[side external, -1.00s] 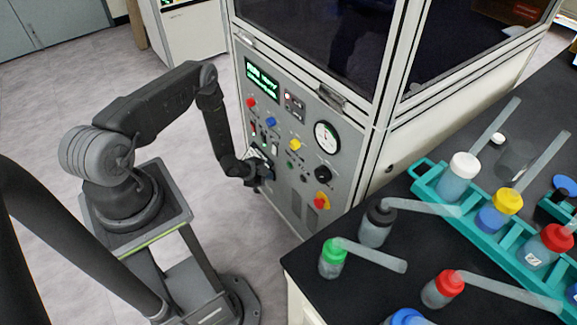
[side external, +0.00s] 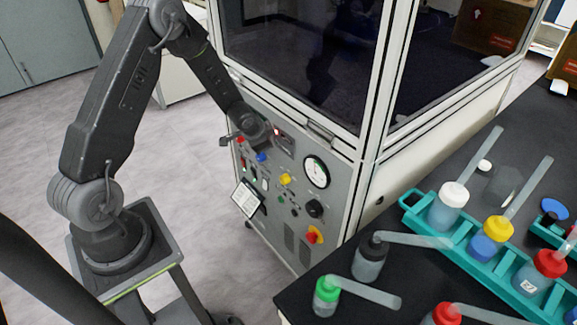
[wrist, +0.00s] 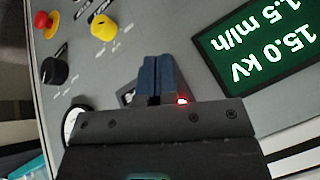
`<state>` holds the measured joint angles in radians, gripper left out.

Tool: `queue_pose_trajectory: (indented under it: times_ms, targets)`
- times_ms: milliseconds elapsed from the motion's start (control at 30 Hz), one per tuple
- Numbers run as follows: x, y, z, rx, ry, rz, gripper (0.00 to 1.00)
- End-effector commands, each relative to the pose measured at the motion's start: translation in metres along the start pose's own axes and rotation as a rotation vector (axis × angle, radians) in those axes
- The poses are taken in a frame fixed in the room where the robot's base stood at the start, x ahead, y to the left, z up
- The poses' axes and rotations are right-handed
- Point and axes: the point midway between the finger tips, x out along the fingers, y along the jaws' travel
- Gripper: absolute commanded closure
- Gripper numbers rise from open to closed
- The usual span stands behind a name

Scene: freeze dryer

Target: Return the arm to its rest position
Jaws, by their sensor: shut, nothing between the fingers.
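My gripper (wrist: 154,60) is shut and empty in the wrist view, its two dark blue fingers side by side over the grey control panel (wrist: 125,65). In the side view my arm is raised and bent, with its wrist (side external: 254,128) in front of the upper part of the panel. The display (wrist: 258,43) shows upside down in the wrist view, reading 15.0 kV and 1.5 ml/h. I cannot tell the exact gap between fingers and panel.
Right, a black bench (side external: 330,285) holds bottles and a teal rack (side external: 420,217). Floor at left is clear.

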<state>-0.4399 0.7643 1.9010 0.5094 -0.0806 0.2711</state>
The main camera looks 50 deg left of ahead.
Motion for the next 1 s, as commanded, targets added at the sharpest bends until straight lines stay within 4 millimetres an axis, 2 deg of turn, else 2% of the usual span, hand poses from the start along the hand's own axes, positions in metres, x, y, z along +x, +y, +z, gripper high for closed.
queue_pose_trajectory:
  times_ms: [33, 200, 467, 633, 800, 900, 1000]
  targets:
    - [-0.023, -0.002, -0.012, -0.018, -0.005, -0.012, 1.0]
    - [-0.1, 0.003, -0.038, -0.102, -0.034, -0.033, 1.0]
    - [-0.219, 0.035, -0.057, -0.216, -0.032, -0.027, 1.0]
    - [-0.29, 0.067, -0.05, -0.283, -0.017, 0.009, 1.0]
    - [-0.35, 0.104, -0.028, -0.342, -0.001, 0.072, 1.0]
    - [-0.376, 0.124, -0.012, -0.365, 0.007, 0.113, 1.0]
    - [-0.394, 0.14, 0.002, -0.382, 0.01, 0.15, 1.0]
